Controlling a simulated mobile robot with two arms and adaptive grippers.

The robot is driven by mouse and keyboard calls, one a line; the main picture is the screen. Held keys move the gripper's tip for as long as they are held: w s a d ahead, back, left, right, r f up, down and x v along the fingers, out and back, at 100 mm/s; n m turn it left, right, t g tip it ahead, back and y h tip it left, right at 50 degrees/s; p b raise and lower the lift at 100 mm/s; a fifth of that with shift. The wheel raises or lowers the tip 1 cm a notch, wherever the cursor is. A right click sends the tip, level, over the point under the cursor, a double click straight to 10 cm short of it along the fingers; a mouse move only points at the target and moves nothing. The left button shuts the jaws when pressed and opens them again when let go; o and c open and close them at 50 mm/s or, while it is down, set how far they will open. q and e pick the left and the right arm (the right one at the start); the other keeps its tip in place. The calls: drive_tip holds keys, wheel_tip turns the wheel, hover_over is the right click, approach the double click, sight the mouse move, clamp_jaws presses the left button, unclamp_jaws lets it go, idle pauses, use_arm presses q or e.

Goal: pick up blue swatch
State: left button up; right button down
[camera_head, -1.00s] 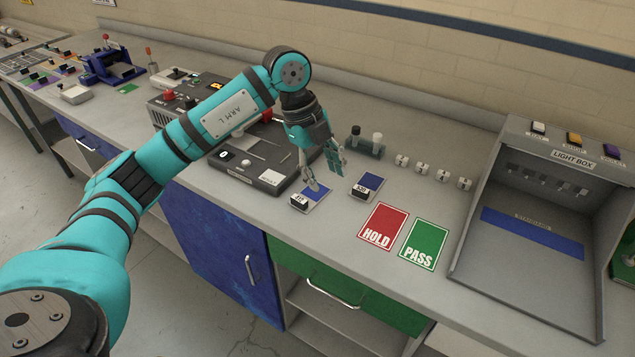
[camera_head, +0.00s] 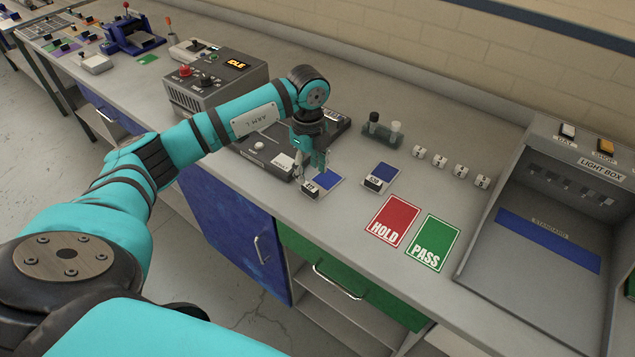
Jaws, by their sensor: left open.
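Two blue swatches with dark label clips lie on the grey counter. The left blue swatch (camera_head: 327,178), with its clip (camera_head: 311,191), is right beside my left gripper (camera_head: 310,181). The right blue swatch (camera_head: 386,171) lies a little further right, apart from the gripper. My left gripper is open and points down, with its fingertips at the clip end of the left swatch. I cannot tell whether they touch the clip. My right gripper is not in view.
A red HOLD card (camera_head: 392,220) and a green PASS card (camera_head: 433,242) lie to the right. The light box (camera_head: 570,215) stands at far right. Several small numbered cubes (camera_head: 439,160) and a vial rack (camera_head: 382,132) sit behind. A control unit with an IDLE display (camera_head: 237,65) stands behind my arm.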

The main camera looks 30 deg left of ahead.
sight(310, 187)
use_arm(q)
drive_tip(key=shift+f, duration=0.25)
wheel_tip(310, 187, down, 4)
drive_tip(key=shift+s+f+p, duration=0.1)
drive_tip(key=shift+f+p, duration=0.1)
drive_tip(key=shift+p, duration=1)
drive_tip(key=shift+f, duration=0.25)
drive_tip(key=c, duration=0.6)
clamp_jaws()
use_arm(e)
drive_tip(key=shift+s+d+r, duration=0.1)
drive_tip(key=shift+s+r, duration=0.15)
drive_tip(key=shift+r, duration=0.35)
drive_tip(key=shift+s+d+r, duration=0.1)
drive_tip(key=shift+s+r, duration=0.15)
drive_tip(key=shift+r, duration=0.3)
